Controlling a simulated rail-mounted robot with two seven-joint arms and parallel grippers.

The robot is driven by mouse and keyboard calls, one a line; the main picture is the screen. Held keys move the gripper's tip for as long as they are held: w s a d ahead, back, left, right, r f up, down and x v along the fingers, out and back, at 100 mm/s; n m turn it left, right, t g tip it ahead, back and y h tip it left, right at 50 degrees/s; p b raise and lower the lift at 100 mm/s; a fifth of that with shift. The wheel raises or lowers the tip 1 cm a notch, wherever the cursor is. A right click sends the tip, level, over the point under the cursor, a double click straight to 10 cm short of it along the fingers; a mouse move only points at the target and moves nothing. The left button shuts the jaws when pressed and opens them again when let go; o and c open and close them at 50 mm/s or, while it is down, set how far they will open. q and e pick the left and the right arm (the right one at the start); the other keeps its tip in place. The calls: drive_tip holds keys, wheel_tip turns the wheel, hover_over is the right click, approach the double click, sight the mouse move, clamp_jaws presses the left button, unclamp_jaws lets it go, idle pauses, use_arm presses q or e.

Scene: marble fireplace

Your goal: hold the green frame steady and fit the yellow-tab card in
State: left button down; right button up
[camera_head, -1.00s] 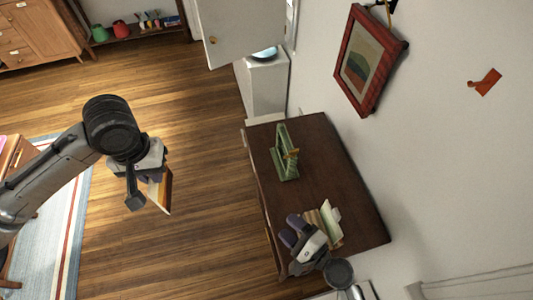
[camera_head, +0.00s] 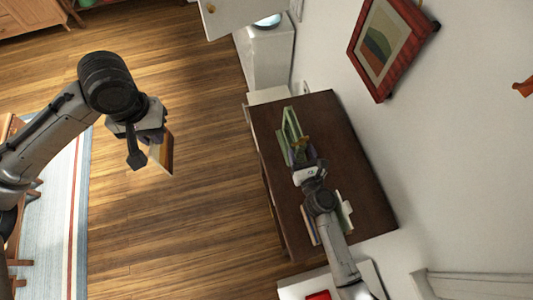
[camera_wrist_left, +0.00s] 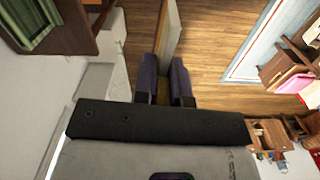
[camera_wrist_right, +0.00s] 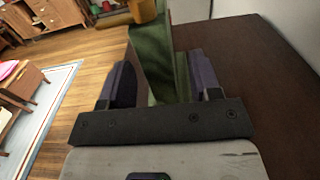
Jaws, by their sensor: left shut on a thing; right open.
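The green frame (camera_head: 289,122) stands on the dark wooden cabinet top, with a tan peg-like part on its side; the right wrist view shows its green upright (camera_wrist_right: 155,60) close up. My right gripper (camera_head: 301,160) is at the frame's near end. Its fingers are open, one on each side of the green upright; contact cannot be told. My left gripper (camera_head: 152,135) is shut on a thin card (camera_head: 161,155) with orange and pale bands, held over the floor left of the cabinet. The card shows edge-on in the left wrist view (camera_wrist_left: 168,35).
The cabinet top (camera_head: 355,165) is bare to the right of the frame. Pale and tan pieces (camera_head: 346,212) lie partly hidden under my right arm. A red-framed picture (camera_head: 390,45) hangs on the wall. Open wood floor (camera_head: 205,200) lies left of the cabinet.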

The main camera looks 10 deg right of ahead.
sight(293, 137)
use_arm(q)
drive_tip(key=shift+f, duration=0.1)
use_arm(e)
drive_tip(key=shift+w+a, duration=0.15)
drive_tip(key=shift+w, duration=0.85)
drive_tip(key=shift+w+a, duration=0.1)
drive_tip(key=shift+w, duration=0.9)
clamp_jaws()
use_arm(q)
drive_tip(key=shift+w+d, duration=0.1)
